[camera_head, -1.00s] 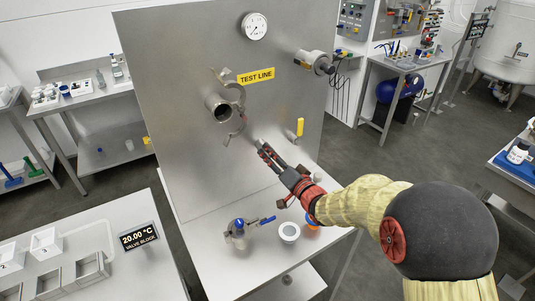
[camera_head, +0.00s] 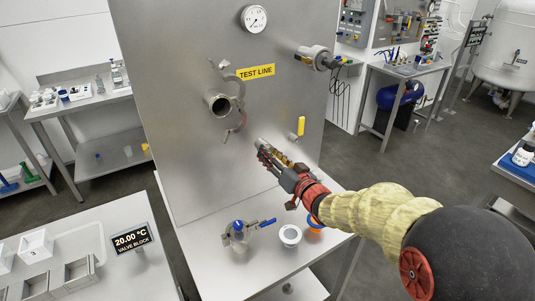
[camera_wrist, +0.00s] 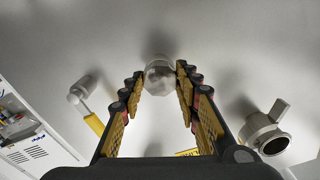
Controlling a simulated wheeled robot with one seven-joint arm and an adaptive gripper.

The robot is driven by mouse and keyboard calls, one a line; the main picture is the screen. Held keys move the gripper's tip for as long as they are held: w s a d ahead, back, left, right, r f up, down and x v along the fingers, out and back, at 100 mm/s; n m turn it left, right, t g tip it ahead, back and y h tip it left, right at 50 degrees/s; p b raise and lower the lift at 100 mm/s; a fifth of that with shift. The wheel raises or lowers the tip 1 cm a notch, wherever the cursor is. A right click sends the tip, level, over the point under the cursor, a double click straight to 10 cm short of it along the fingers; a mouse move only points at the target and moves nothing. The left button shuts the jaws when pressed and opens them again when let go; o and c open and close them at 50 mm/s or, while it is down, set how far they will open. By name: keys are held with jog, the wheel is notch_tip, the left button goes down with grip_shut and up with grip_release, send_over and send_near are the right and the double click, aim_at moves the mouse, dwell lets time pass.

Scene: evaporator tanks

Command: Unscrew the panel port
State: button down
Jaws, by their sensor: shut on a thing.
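The panel port is a small, round, faceted metal fitting (camera_wrist: 160,76) on the upright steel panel (camera_head: 190,165). In the wrist view it lies between the tips of my gripper (camera_wrist: 162,80), whose padded fingers close on its sides. In the head view my gripper (camera_head: 262,148) reaches to the lower right part of the panel and hides the fitting. Whether the fitting is loose from the panel cannot be told.
An open pipe stub (camera_head: 218,105) with a hanging clamp is left of my gripper. A yellow-handled valve (camera_head: 300,126) is close on its right. Below, the bench holds a blue-handled valve (camera_head: 238,232) and a white cup (camera_head: 290,236).

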jog(key=shift+f+n+b, duration=0.15)
jog(key=shift+n+b, duration=1.6)
jog(key=shift+n, duration=0.25)
jog(key=shift+n+b, duration=1.35)
jog(key=shift+n, duration=1.25)
jog(key=n, duration=0.5)
